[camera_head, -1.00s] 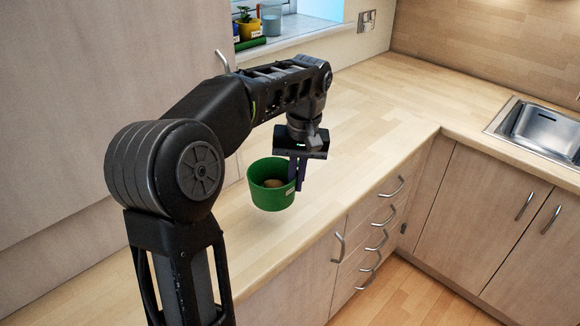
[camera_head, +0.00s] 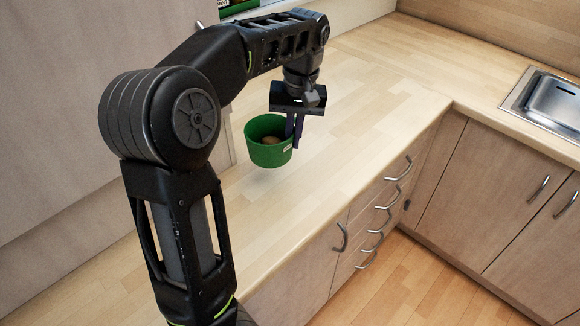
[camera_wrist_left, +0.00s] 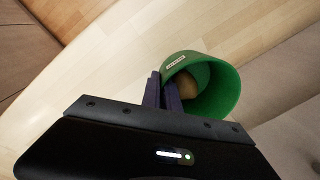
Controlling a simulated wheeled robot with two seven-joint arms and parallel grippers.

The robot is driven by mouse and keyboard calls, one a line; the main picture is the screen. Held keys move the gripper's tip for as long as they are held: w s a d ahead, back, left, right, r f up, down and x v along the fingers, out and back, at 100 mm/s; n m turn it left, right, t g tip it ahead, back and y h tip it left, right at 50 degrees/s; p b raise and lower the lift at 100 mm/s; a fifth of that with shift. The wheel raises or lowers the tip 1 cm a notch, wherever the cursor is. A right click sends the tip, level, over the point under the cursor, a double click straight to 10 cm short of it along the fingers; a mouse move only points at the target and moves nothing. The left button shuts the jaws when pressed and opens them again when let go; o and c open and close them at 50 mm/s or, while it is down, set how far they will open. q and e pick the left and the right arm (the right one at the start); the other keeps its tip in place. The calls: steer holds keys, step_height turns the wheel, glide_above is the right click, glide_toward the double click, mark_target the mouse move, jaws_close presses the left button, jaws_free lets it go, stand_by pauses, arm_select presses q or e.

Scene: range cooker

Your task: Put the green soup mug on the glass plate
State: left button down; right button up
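The green soup mug (camera_head: 262,154) is upright at the left part of the wooden counter, with a small white label and something brown and rounded inside. It appears to hang a little above the counter. My left gripper (camera_head: 297,140) points down at its right side, its dark fingers pinching the mug's wall. In the left wrist view the fingers (camera_wrist_left: 162,92) are close together at the rim of the mug (camera_wrist_left: 226,92), beside the label. I see no glass plate in either view. My right gripper is out of view.
The wooden counter (camera_head: 370,100) is clear to the right of the mug, up to the corner. A steel sink (camera_head: 550,105) is set in at the far right. Drawers with metal handles (camera_head: 385,220) are below the front edge. A tall cabinet side (camera_head: 60,120) stands at the left.

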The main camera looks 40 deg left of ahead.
arm_select(q)
step_height(320, 180, down, 5)
steer(key=shift+f, duration=0.15)
steer(key=shift+f, duration=0.1)
step_height(320, 180, down, 3)
steer(key=shift+f, duration=0.3)
steer(key=shift+f, duration=0.15)
steer(key=c, duration=1.6)
jaws_free()
